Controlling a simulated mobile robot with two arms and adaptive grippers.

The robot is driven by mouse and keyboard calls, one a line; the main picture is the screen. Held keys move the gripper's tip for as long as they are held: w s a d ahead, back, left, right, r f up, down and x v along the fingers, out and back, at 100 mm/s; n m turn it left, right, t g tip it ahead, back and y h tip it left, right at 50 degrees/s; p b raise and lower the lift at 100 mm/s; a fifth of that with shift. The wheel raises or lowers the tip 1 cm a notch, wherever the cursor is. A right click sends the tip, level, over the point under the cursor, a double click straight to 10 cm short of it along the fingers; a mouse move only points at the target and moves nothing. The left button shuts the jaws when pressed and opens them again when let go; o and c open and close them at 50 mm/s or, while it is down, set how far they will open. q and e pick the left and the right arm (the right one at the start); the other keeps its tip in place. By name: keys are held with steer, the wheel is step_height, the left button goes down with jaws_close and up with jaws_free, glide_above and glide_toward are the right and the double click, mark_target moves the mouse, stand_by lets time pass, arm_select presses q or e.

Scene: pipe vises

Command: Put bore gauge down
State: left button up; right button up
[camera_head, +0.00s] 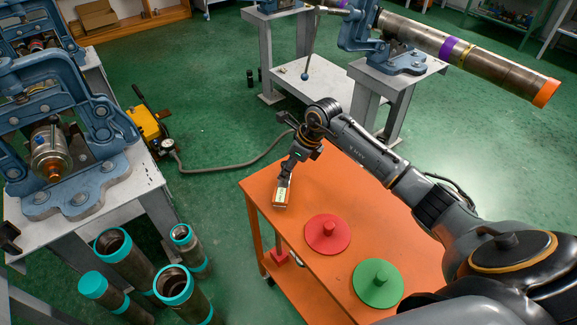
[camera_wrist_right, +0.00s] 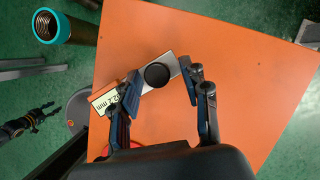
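The bore gauge (camera_wrist_right: 112,97), a pale bar with an orange edge, a "mm" readout and a round black knob, lies under my right gripper (camera_wrist_right: 162,77). The fingers stand either side of the knob with visible gaps, and the left finger covers part of the bar. In the head view the gauge (camera_head: 281,194) is at the far left part of the orange table (camera_head: 370,215), just below the right gripper (camera_head: 287,171). Whether it touches the tabletop is hard to tell.
A red disc (camera_head: 327,234) and a green disc (camera_head: 378,284), both knobbed, sit on the table's near part. Teal-rimmed pipes (camera_head: 130,262) stand on the floor left. Blue vises hold a pipe at left (camera_head: 50,158) and a long pipe behind (camera_head: 497,74).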

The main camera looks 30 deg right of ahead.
steer(key=shift+r, duration=0.25)
steer(key=b+v, duration=0.1)
steer(key=v, duration=1)
steer(key=shift+s+r, duration=0.2)
steer(key=shift+r, duration=0.15)
steer(key=shift+d, duration=0.1)
